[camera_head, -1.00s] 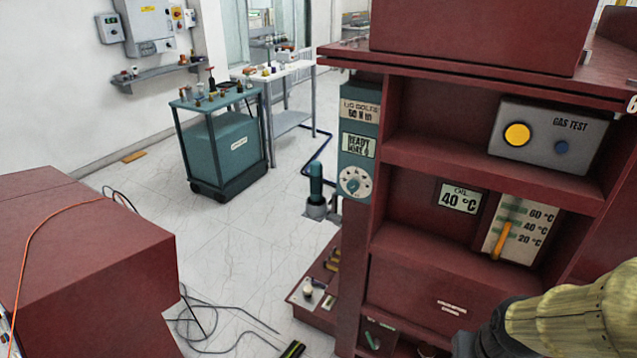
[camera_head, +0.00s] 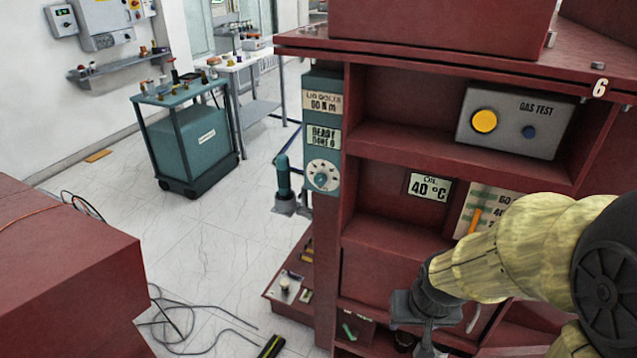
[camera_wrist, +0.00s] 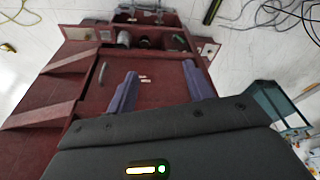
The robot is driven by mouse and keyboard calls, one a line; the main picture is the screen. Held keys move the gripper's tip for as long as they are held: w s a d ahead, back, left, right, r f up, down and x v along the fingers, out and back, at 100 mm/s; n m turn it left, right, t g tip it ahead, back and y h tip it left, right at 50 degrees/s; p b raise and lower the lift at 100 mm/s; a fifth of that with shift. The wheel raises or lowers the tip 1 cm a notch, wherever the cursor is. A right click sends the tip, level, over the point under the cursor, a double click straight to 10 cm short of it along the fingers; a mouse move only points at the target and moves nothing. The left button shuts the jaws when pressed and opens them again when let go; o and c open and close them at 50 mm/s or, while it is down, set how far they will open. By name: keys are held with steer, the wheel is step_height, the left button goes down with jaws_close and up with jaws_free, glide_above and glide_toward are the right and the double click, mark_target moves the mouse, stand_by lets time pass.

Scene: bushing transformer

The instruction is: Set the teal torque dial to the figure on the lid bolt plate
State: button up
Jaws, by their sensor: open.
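The teal torque dial (camera_head: 322,176) has a white round face with a teal knob. It sits low on a narrow teal panel at the left edge of the dark red cabinet; its setting is too small to read. The lid bolt plate (camera_head: 322,102) is at the top of that panel and seems to read 60 N m. A small display (camera_head: 323,137) sits between them. My gripper (camera_head: 428,345) is low in front of the cabinet, right of and below the dial, clear of it. Its two purple fingers stand apart and empty in the wrist view (camera_wrist: 160,80). The dial is not seen there.
The red cabinet (camera_head: 395,220) has shelves with a gas test box (camera_head: 515,122), an oil display (camera_head: 429,187) and a gauge. A red block (camera_head: 70,290) stands at left. Black cables (camera_head: 200,325) lie on the floor. A teal cart (camera_head: 190,135) stands behind.

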steer(key=w+a+r+m+t+p, duration=0.1)
steer(key=w+a+t+p, duration=0.1)
steer(key=w+a, duration=0.45)
steer(key=w+a+m+t+p, duration=0.15)
steer(key=w+a, duration=0.25)
steer(key=w, duration=0.5)
steer(key=m+t+h+p, duration=0.1)
steer(key=t+h+p, duration=0.55)
steer(key=t, duration=0.45)
glide_toward(319, 182)
steer(key=v, duration=0.8)
steer(key=shift+r+m+g, duration=0.25)
steer(key=shift+r, duration=0.15)
steer(key=p+x, duration=0.7)
steer(key=x, duration=0.9)
steer(key=shift+w, duration=0.15)
steer(key=shift+w+d, duration=0.15)
steer(key=shift+w, duration=0.45)
